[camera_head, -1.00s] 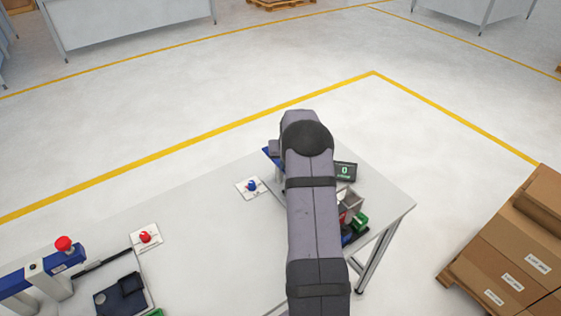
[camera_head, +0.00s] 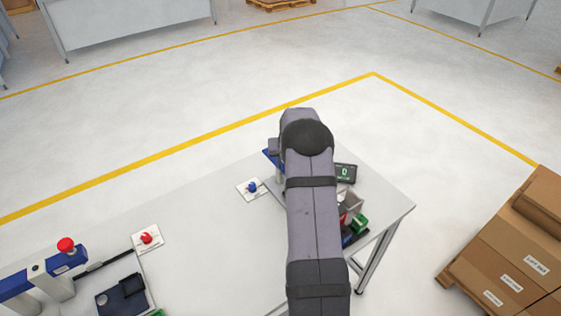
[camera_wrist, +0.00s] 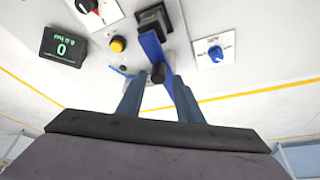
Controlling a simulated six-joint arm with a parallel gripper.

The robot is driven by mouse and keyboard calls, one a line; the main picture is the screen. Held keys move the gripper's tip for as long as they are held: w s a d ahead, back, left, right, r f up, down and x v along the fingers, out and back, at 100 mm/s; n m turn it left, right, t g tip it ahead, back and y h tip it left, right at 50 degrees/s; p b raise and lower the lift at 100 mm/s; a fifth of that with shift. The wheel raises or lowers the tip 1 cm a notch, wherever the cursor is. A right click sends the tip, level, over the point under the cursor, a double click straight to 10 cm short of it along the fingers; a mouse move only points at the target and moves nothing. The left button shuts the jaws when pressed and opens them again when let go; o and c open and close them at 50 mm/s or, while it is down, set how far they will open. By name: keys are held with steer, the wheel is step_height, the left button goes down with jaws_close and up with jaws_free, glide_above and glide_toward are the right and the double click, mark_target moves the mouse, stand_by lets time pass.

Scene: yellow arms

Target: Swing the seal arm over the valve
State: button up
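A blue arm (camera_wrist: 152,48), which looks like the seal arm, shows in the wrist view with a black block at its far end and a black round knob (camera_wrist: 158,73) at its near end. My gripper (camera_wrist: 158,78) points down at it, with one blue-grey finger on each side of the knob and a gap between the fingers. I cannot tell whether the fingers touch the knob. In the head view a blue part (camera_head: 272,158) shows at the left of my arm, which hides the rest and my gripper. I cannot make out the valve for sure.
A yellow button (camera_wrist: 117,44) and a display reading 0 (camera_wrist: 66,47) stand left of the blue arm. A card with a blue dial (camera_wrist: 214,53) lies to its right. In the head view a blue lever press (camera_head: 50,272) stands at far left; the mid table is clear.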

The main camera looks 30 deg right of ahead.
steer(key=shift+r+p, duration=1.45)
steer(key=shift+r, duration=1.5)
